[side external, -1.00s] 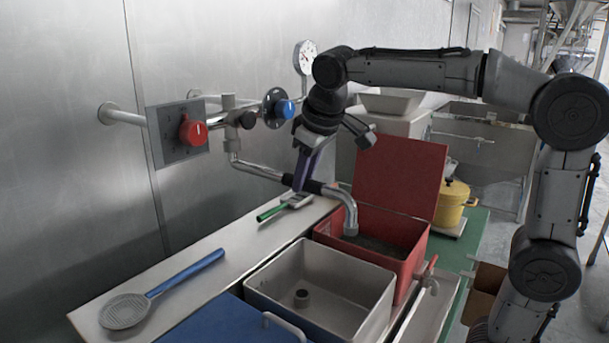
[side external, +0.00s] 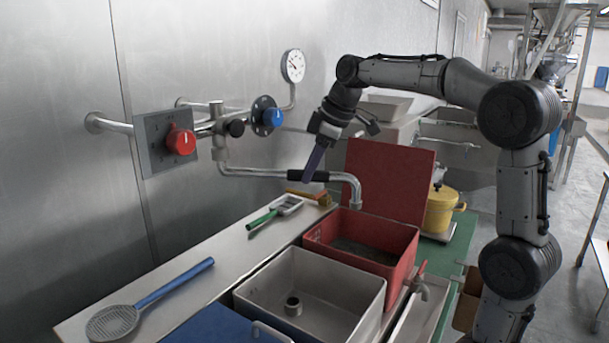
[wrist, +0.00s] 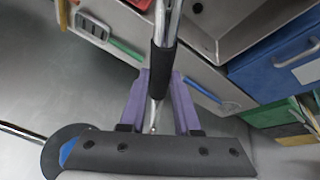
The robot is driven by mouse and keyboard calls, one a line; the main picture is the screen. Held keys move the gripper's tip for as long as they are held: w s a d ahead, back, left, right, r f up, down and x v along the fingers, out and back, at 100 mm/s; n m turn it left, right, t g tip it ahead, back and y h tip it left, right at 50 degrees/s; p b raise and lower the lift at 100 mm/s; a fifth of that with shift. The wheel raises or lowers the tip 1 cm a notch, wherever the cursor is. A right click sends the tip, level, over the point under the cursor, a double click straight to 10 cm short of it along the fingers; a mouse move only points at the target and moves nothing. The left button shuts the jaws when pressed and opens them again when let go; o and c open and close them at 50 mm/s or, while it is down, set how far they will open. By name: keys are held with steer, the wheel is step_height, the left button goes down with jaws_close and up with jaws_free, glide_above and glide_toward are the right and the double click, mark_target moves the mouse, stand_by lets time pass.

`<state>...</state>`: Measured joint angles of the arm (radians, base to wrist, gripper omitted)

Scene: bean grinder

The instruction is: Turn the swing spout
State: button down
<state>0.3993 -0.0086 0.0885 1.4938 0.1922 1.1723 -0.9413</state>
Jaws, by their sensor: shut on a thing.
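The swing spout (side external: 245,171) is a chrome pipe that runs right from the wall valve and ends in a downturned outlet (side external: 356,200). The outlet shows against the raised red lid, at the back left rim of the red bin (side external: 400,252). A black sleeve (side external: 319,176) covers part of the spout. My gripper (side external: 311,174) is shut on the spout at this sleeve. In the wrist view the spout (wrist: 154,110) passes between my purple fingers, with the sleeve (wrist: 164,60) at their tips. The exact contact is partly hidden.
A white basin (side external: 285,310) stands in front of the red bin. A green-handled tool (side external: 262,219), a brush (side external: 309,193) and a blue-handled strainer (side external: 172,290) lie on the ledge.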

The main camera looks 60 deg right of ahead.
steer(key=w+d+n+y, duration=0.1)
steer(key=w+d+n, duration=0.3)
steer(key=d, duration=0.2)
steer(key=shift+w+y, duration=0.15)
steer(key=shift+y, duration=0.15)
steer(key=shift+r, duration=0.1)
steer(key=c, duration=0.6)
jaws_free()
steer(key=v, duration=1.3)
steer(key=shift+d+r, duration=0.1)
steer(key=shift+r, duration=0.3)
